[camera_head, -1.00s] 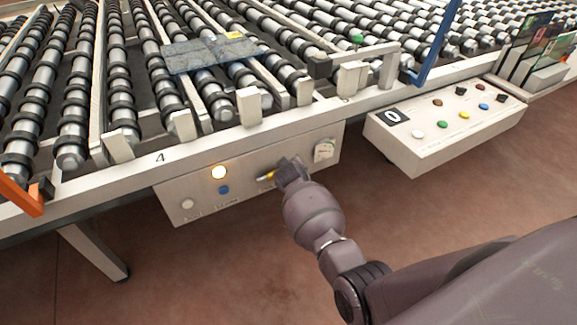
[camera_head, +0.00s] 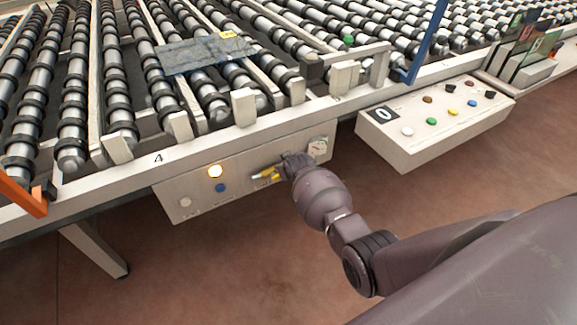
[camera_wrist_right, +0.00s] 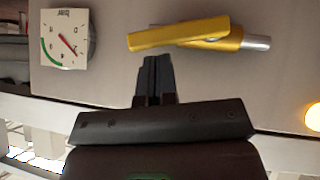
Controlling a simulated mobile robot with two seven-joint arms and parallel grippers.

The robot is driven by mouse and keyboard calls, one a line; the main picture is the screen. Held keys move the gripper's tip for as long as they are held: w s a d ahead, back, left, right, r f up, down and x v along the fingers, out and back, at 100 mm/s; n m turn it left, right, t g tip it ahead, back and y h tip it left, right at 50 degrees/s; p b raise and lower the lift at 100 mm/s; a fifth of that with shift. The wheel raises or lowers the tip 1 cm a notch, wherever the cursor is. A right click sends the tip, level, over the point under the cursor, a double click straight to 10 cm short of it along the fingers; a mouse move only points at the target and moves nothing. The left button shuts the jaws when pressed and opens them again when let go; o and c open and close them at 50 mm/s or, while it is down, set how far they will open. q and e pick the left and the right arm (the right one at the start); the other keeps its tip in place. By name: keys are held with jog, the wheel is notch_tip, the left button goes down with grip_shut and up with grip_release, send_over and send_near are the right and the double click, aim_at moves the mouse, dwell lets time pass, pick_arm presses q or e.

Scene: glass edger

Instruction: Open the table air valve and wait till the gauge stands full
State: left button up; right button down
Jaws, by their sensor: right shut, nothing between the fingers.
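The air valve has a yellow lever (camera_head: 266,174) on the front panel under the roller table. In the right wrist view the lever (camera_wrist_right: 180,34) lies nearly in line with a short metal pipe end. My right gripper (camera_wrist_right: 155,72) is shut and empty, its fingertips just beside the lever with a small apparent gap. In the head view the right gripper (camera_head: 287,168) is at the panel between lever and gauge. The square white gauge (camera_head: 318,148) is right of it. In the wrist view the gauge (camera_wrist_right: 68,40) appears upside down, its red needle off the green arc. My left gripper is out of view.
A lit round lamp (camera_head: 215,171) and a blue button (camera_head: 221,188) are left of the valve. A button console (camera_head: 420,145) stands to the right. A dark glass sheet (camera_head: 205,53) lies on the rollers. The floor in front is clear.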

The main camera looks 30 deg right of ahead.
jog(key=shift+r, duration=0.4)
